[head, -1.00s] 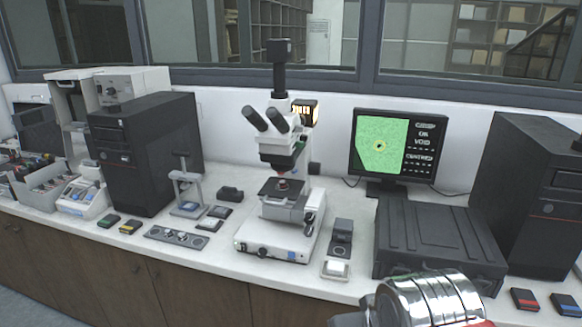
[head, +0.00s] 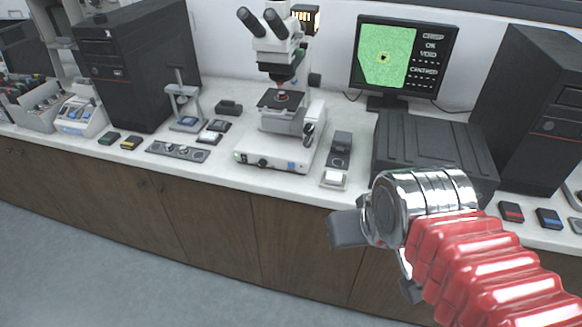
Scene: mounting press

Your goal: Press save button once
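A small unit with a pale, square push-button (head: 333,180) lies on the bench right of the microscope, near the front edge. No save label is legible on it. My gripper (head: 350,229) shows as a dark grey block left of my chrome wrist, in front of the bench and apart from the button. Its fingertips cannot be made out. The monitor (head: 402,58) shows a green image with a dark spot and text lines, apparently "CRISP", "OK", "VOID" and "CENTRED".
The microscope (head: 272,130) stands left of the button, and a small dark device (head: 339,148) is just behind it. A large black case (head: 430,150) stands to the right. A panel with knobs (head: 178,151) lies farther left. The floor before the cabinets is clear.

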